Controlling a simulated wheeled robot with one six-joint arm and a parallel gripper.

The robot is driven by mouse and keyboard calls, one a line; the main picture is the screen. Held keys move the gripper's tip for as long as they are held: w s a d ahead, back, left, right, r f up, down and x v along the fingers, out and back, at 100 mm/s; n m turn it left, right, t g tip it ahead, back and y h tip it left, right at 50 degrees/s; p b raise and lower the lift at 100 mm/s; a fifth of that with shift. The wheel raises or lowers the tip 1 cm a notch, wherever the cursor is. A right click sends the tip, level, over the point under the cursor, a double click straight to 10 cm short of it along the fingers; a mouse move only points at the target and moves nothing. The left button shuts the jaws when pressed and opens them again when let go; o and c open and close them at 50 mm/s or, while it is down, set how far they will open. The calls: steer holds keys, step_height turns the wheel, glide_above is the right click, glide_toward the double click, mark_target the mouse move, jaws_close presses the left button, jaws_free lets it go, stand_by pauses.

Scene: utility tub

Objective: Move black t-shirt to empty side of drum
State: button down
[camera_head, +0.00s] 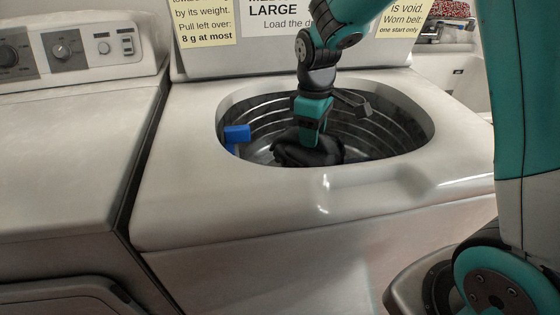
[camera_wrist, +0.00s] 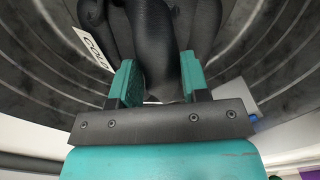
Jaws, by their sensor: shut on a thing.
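The black t-shirt (camera_head: 308,151) is a dark bunched lump inside the metal drum (camera_head: 385,133) of the top-loading washer. My gripper (camera_head: 311,136) reaches down into the drum from above and is shut on the shirt. In the wrist view, the two teal fingers of my gripper (camera_wrist: 158,88) stand on either side of a fold of the black t-shirt (camera_wrist: 158,40). The shirt's underside is hidden, so I cannot tell whether it touches the drum floor.
A blue object (camera_head: 237,134) stands at the drum's left side. The wrist view shows a white label reading "COLD" (camera_wrist: 92,47) beside the shirt. The white washer top (camera_head: 250,205) surrounds the opening. Signs cover the raised lid behind. Another machine (camera_head: 70,150) stands at left.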

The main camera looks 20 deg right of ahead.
mark_target(291, 151)
step_height(291, 151, down, 4)
steer(key=shift+f+b, duration=0.2)
steer(key=shift+b, duration=0.1)
steer(key=a, duration=0.3)
steer(key=shift+w+a, duration=0.4)
steer(key=shift+a, duration=0.4)
steer(key=a, duration=0.3)
steer(key=shift+w+a+f, duration=0.1)
steer(key=shift+w+a, duration=0.25)
steer(key=shift+a, duration=0.05)
steer(key=shift+d+f, duration=0.2)
steer(key=shift+f, duration=0.3)
steer(key=shift+f, duration=0.65)
steer(key=c, duration=0.6)
jaws_free()
